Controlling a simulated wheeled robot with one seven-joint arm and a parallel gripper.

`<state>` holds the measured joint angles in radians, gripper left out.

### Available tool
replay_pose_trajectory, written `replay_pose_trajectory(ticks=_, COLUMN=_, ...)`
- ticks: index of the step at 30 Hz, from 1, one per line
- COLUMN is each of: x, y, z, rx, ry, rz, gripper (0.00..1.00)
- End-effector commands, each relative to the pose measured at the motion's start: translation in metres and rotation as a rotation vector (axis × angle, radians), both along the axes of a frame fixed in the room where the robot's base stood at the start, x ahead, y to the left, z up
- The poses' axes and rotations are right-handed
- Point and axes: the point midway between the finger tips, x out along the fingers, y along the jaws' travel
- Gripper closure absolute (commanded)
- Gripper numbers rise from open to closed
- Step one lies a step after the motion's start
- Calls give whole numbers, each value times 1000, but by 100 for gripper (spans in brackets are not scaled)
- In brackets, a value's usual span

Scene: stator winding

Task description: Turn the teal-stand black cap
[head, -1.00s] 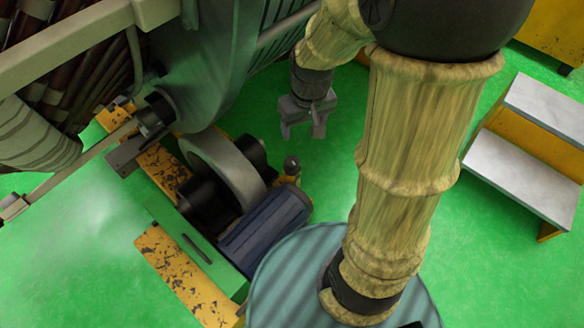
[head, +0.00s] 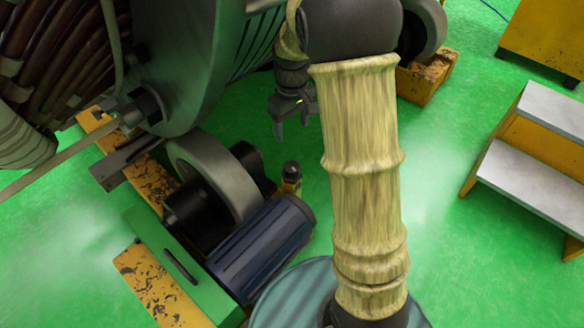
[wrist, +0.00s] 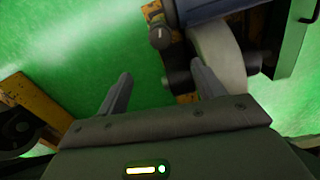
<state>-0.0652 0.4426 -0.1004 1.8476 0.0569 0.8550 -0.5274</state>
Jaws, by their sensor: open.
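A small black cap (head: 291,171) stands upright on a yellow post at the end of the dark blue motor (head: 262,247), on the roller stand with the green plate (head: 178,255). The cap also shows near the top of the wrist view (wrist: 160,37), beyond my fingertips. My gripper (head: 291,119) hangs open and empty, fingers downward, above the cap in the head picture and apart from it. In the wrist view both fingers (wrist: 162,76) are spread with green floor between them. I cannot tell the exact height over the cap.
A large grey-green machine drum (head: 190,60) rises at the upper left, resting by a grey roller (head: 212,175). Another roller on a yellow base (head: 425,78) stands behind my arm. Yellow steps (head: 530,150) are at the right. Green floor lies clear between them.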

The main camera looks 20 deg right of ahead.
Motion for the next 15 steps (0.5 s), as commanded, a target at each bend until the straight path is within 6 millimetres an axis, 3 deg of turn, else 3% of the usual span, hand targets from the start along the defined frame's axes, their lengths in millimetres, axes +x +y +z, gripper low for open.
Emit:
replay_pose_trajectory(ticks=8, x=0, y=0, z=-14, rx=0, ry=0, rz=-1, gripper=32)
replay_pose_trajectory(ticks=15, x=-1, y=0, z=-55, rx=0, ry=1, rz=-1, gripper=32)
